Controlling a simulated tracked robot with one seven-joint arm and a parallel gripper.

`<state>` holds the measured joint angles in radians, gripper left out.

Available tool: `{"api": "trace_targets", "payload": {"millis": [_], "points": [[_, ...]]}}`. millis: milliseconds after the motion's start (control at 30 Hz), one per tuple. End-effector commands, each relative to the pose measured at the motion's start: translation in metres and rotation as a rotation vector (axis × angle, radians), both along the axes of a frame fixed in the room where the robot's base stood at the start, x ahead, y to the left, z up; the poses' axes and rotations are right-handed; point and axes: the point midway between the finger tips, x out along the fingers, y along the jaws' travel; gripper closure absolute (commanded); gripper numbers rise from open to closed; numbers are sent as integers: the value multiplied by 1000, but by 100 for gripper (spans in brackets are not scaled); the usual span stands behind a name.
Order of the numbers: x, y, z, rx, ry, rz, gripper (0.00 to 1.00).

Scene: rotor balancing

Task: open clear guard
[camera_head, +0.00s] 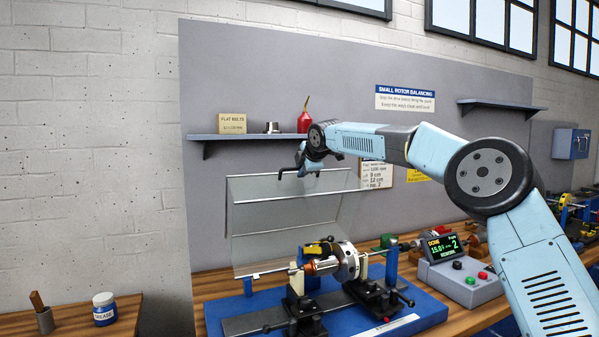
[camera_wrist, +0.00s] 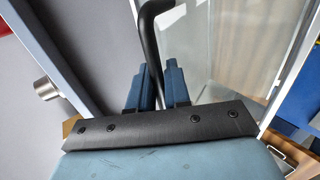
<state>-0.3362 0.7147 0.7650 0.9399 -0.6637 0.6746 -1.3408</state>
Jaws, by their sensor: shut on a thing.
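The clear guard (camera_head: 285,225) is a transparent panel with pale edges, standing raised above and behind the rotor (camera_head: 345,262) in the head view. Its glass also fills the upper middle of the wrist view (camera_wrist: 225,50). A black bar handle (camera_wrist: 150,35) runs from the guard's edge between my gripper's fingers. My gripper (camera_wrist: 155,85) is shut on this handle; in the head view my gripper (camera_head: 308,165) is at the guard's top edge. The rotor sits on its supports, uncovered from the front. The far side of the handle grip is hidden.
The balancing machine's blue base (camera_head: 425,305) stands on the wooden bench. A control box (camera_head: 460,275) with a lit display is to its right. A wall shelf (camera_head: 245,137) with a red oil can (camera_head: 304,120) is close behind my gripper.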

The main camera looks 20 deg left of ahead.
Motion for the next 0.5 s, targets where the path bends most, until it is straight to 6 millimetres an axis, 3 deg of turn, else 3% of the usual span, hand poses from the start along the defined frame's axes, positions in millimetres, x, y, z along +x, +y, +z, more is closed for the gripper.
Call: {"api": "trace_targets", "payload": {"millis": [467,500], "points": [[2,1,-5,-10,10,1,100],[2,1,-5,-10,11,1,80]]}}
